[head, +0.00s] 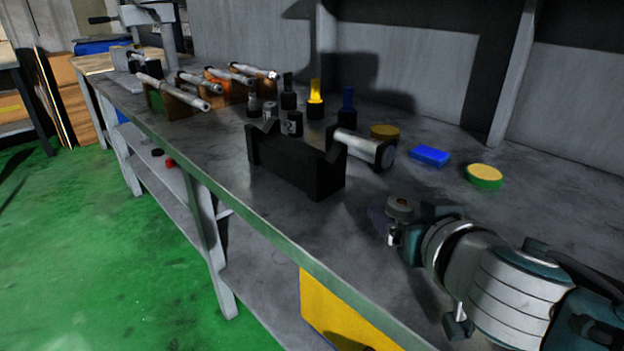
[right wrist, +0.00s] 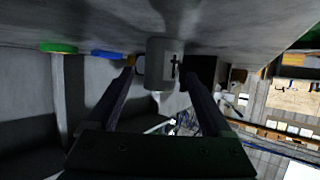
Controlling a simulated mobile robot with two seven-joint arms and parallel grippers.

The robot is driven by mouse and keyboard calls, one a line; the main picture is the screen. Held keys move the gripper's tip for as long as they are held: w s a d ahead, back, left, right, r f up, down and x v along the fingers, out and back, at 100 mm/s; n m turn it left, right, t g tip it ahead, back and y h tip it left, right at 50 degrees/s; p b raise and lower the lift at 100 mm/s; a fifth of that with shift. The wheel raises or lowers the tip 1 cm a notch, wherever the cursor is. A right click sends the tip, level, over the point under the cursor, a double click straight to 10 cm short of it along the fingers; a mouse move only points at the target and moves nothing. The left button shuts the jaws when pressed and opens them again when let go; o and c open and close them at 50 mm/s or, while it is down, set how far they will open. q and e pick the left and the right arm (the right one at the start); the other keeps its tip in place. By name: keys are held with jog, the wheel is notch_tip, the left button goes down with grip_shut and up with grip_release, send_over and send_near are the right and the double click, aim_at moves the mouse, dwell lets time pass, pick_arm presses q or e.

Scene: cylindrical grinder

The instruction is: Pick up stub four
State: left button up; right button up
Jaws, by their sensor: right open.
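Stub four (right wrist: 164,62) is a short grey cylinder with a dark mark that looks like a 4. In the right wrist view, which is upside down, it stands on the bench top. In the head view its round grey top (head: 401,203) shows at my right gripper (head: 398,224), partly hidden by it. My right gripper's two dark fingers (right wrist: 157,77) are open, one on each side of the stub. I cannot tell whether either finger touches it. My left gripper is not in view.
A black notched block (head: 295,170) and a steel cylinder lying on its side (head: 358,147) stand left of my gripper. Other small stubs (head: 294,122) are behind the block. The bench's front edge is close.

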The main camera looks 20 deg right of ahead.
jog(key=shift+x, duration=1.1)
grip_shut()
jog(key=shift+r, duration=0.1)
dwell(0.5)
